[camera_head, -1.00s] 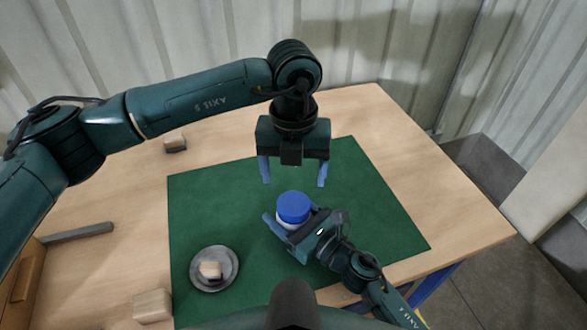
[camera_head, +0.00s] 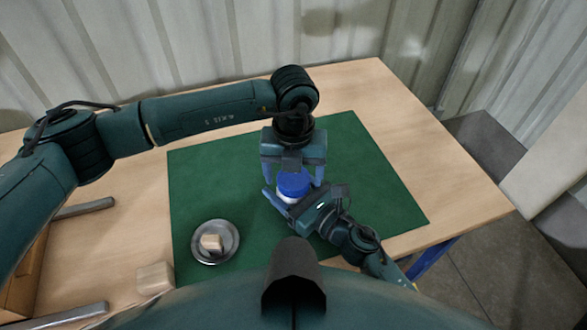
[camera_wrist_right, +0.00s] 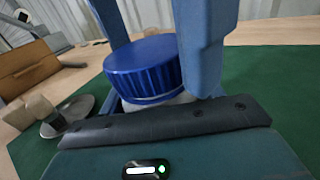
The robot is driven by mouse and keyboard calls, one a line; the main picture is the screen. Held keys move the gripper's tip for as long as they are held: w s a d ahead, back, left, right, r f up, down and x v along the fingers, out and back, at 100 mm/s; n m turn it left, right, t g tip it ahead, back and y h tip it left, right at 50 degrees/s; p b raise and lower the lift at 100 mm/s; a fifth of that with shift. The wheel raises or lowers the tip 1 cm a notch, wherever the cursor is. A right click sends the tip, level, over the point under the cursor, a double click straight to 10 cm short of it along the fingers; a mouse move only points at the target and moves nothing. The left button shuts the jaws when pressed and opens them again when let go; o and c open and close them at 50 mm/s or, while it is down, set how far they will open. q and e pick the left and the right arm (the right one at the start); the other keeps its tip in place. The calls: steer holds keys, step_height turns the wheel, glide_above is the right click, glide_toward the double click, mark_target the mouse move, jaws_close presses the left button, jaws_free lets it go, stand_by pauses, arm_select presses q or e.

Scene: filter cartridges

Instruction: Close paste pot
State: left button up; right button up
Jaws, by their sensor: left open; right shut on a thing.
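The paste pot (camera_head: 286,199) is white with a ribbed blue lid (camera_head: 293,183) on top, and stands upright on the green mat (camera_head: 203,185). My right gripper (camera_head: 297,201) is shut on the pot's body from the near right side. My left gripper (camera_head: 294,179) is open and points down from above, a finger on either side of the lid. The right wrist view shows the blue lid (camera_wrist_right: 143,66), a little white body (camera_wrist_right: 158,102) under it and blue fingers coming down beside it. Whether these fingers touch the lid, I cannot tell.
A grey metal dish (camera_head: 232,253) holding a pale block (camera_head: 211,242) sits on the mat left of the pot. Another wooden block (camera_head: 154,279) lies at the mat's front left corner. Grey bars (camera_head: 84,208) lie further left. The mat's right side is clear.

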arm_select(q)
steer(key=c, duration=1)
steer(key=m, duration=1.8)
steer(key=shift+m, duration=0.4)
steer(key=o, duration=1.1)
steer(key=shift+c, duration=0.2)
steer(key=shift+r, duration=2.25)
